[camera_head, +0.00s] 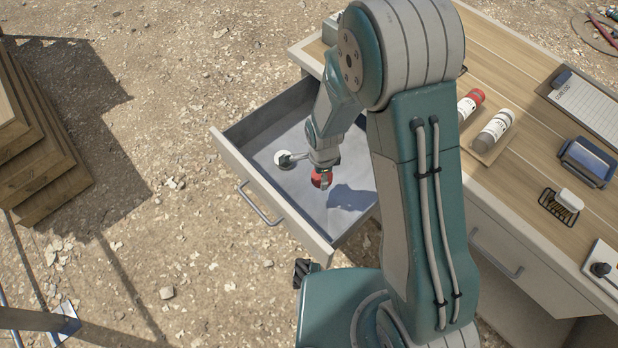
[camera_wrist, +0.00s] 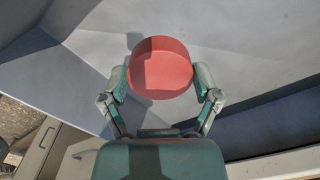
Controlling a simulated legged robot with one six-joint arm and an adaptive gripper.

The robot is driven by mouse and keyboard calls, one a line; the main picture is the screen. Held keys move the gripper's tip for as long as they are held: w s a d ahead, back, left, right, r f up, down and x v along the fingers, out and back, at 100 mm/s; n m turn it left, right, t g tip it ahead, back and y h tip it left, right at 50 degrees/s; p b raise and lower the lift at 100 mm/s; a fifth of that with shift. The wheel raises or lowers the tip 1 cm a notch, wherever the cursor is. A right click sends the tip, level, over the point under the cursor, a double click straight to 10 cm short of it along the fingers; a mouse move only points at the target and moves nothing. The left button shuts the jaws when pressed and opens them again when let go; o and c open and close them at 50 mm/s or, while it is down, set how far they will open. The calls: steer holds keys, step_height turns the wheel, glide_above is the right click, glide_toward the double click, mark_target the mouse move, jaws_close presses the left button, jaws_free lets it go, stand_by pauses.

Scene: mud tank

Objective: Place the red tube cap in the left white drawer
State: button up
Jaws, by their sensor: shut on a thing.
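The red tube cap (camera_head: 322,178) is round and sits between the fingers of my gripper (camera_head: 321,182), over the open drawer. In the wrist view the cap (camera_wrist: 160,68) shows as a red disc, with a finger of my gripper (camera_wrist: 160,84) on each side, shut on it. The left white drawer (camera_head: 232,160) is pulled out and has a grey inside. The drawer floor also shows around the cap in the wrist view. A shadow falls on the floor right of the cap. I cannot tell the exact height of the cap above the floor.
The wooden desk top (camera_head: 520,50) holds a red-capped tube (camera_head: 470,104), a white tube (camera_head: 495,128), a blue tray (camera_head: 588,160) and a wire holder (camera_head: 560,207). A second drawer (camera_head: 500,250) is shut. Stacked wooden planks (camera_head: 40,160) stand at left on the gravel.

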glide_above(308, 185)
step_height(308, 185, down, 6)
steer(key=shift+r, duration=0.1)
steer(key=shift+f, duration=1.45)
steer(key=o, duration=0.6)
step_height(308, 185, up, 12)
steer(key=shift+r, duration=0.1)
